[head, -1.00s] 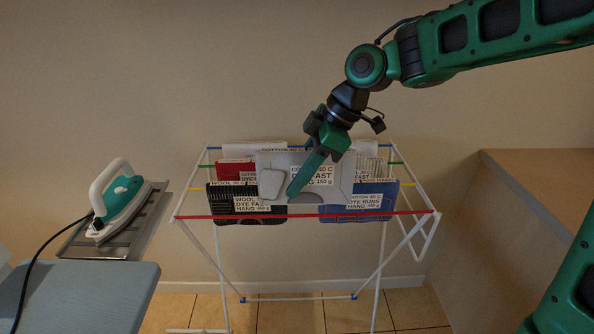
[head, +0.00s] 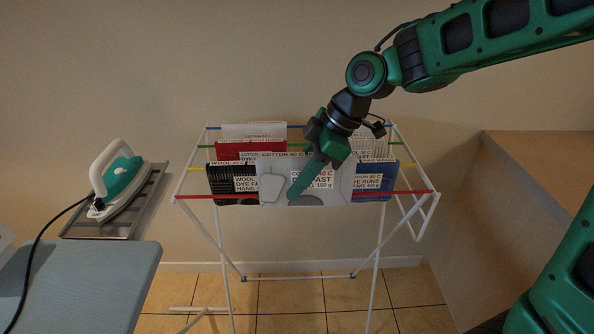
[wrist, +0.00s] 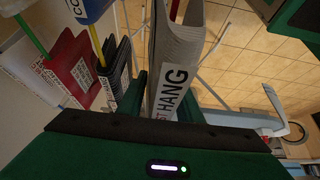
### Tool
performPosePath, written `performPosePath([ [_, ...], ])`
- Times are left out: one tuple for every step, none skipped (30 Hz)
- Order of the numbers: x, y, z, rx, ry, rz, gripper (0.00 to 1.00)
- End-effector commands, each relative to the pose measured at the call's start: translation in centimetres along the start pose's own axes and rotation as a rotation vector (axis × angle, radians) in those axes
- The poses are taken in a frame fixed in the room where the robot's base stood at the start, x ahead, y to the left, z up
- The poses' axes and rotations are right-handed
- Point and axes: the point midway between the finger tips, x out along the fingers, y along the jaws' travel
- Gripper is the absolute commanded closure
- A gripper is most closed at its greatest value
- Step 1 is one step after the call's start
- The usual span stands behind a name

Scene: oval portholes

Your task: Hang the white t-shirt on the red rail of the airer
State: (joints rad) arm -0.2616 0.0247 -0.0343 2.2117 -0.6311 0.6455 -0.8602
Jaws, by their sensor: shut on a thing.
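The white t-shirt (head: 335,183) is a pale folded panel with a printed cotton label. My gripper (head: 292,194) points down over its front and is shut on it. The shirt covers the middle of the red rail (head: 402,192), the nearest rail of the white airer (head: 223,250). The red rail shows on either side of the shirt. In the wrist view the t-shirt (wrist: 183,65) stands between my fingers, and a short red piece shows at its upper edge. Whether the shirt's weight rests on the rail I cannot tell.
A black garment (head: 228,182) and a blue garment (head: 370,187) hang behind on the yellow rail. A red garment (head: 240,149) and white ones hang farther back. An iron (head: 120,182) stands at left beside a blue ironing board (head: 95,280). A wooden unit (head: 540,180) is at right.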

Motion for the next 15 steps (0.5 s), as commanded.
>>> performPosePath([
  [0.3,-0.1,0.2,0.001,-0.001,-0.002,0.97],
  [0.5,-0.1,0.3,0.002,-0.001,-0.002,0.97],
  [0.8,0.0,0.5,0.002,-0.001,-0.001,0.97],
  [0.9,0.0,0.6,0.002,-0.001,-0.001,0.97],
  [1.1,0.0,0.7,0.002,-0.001,0.0,0.97],
  [1.3,0.0,0.8,0.002,-0.001,0.0,0.97],
  [1.5,0.0,0.9,0.001,-0.001,-0.001,0.97],
  [1.7,0.0,1.0,0.001,-0.001,-0.001,0.97],
  [1.9,0.0,1.1,0.002,-0.001,-0.001,0.97],
  [2.1,0.0,1.2,0.002,0.0,-0.001,0.97],
  [2.3,0.0,1.3,0.002,0.0,-0.001,0.97],
  [2.5,0.0,1.5,0.002,-0.001,-0.002,0.97],
  [2.7,0.0,1.6,0.002,-0.001,-0.002,0.97],
  [2.9,0.0,1.7,0.002,-0.001,-0.002,0.97],
  [3.1,0.0,1.8,0.001,-0.001,-0.001,0.97],
])
